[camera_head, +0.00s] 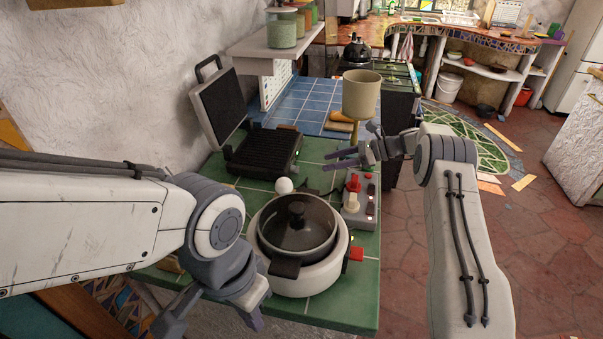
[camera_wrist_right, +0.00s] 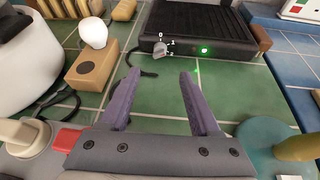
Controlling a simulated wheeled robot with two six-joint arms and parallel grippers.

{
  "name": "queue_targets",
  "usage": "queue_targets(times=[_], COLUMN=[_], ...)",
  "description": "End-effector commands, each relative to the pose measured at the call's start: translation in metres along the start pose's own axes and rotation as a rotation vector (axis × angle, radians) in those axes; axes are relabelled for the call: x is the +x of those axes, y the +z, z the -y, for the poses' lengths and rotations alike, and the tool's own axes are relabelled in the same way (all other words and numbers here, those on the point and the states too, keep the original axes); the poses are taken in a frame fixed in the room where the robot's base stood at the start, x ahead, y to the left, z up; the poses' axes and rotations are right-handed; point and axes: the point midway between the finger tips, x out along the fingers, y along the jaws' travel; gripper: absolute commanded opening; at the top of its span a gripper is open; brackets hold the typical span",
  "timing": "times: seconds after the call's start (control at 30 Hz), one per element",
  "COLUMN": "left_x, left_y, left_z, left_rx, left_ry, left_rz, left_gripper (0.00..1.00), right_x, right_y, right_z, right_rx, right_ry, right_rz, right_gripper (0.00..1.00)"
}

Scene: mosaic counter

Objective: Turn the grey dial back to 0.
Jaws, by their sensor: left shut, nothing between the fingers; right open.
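The grey dial (camera_wrist_right: 160,50) is on the front of a black contact grill (camera_wrist_right: 205,22), beside a lit green lamp, with the marks 0, 1 and 2 around it. In the right wrist view its pointer is too small to read. In the head view the grill (camera_head: 262,152) stands open and its dial cannot be made out. My right gripper (camera_head: 326,161) is open and empty, in front of the grill. In the right wrist view its fingers (camera_wrist_right: 160,74) point toward the dial, apart from it. My left gripper (camera_head: 252,320) is shut and empty at the counter's near left.
A white cooker with a lidded pot (camera_head: 297,228) stands nearer on the green tiles. A white bulb-shaped thing (camera_wrist_right: 93,33) sits on a wooden block (camera_wrist_right: 96,72). A switch box (camera_head: 359,206) with a red knob and a beige cup on a stand (camera_head: 362,95) are close to my right arm.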

Motion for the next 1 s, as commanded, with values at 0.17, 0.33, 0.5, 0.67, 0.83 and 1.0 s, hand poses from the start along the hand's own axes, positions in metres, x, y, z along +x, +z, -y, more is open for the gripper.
queue_targets(times=[0.17,0.33,0.5,0.67,0.83,1.0], left_x=[-0.011,-0.020,-0.025,-0.027,-0.027,-0.027], left_y=[-0.001,-0.001,-0.002,-0.002,-0.002,-0.002], left_z=[-0.001,-0.001,-0.002,-0.002,-0.002,-0.002], left_rx=[0.000,0.000,0.000,0.000,0.000,0.000], left_ry=[0.000,0.000,0.000,0.000,0.000,0.000], left_rz=[-0.001,-0.001,-0.001,-0.001,-0.001,-0.001], left_gripper=[0.00,0.00,0.00,0.00,0.00,0.00], right_x=[0.028,0.061,0.087,0.098,0.100,0.100], right_y=[0.004,0.004,0.003,0.003,0.002,0.002], right_z=[-0.002,-0.001,-0.001,-0.001,-0.001,-0.001], right_rx=[0.001,-0.001,-0.002,-0.002,-0.002,-0.002], right_ry=[0.006,0.004,0.004,0.003,0.002,0.002], right_rz=[0.000,-0.001,-0.001,-0.001,-0.001,-0.001], right_gripper=[0.63,0.63,0.63,0.63,0.63,0.48])
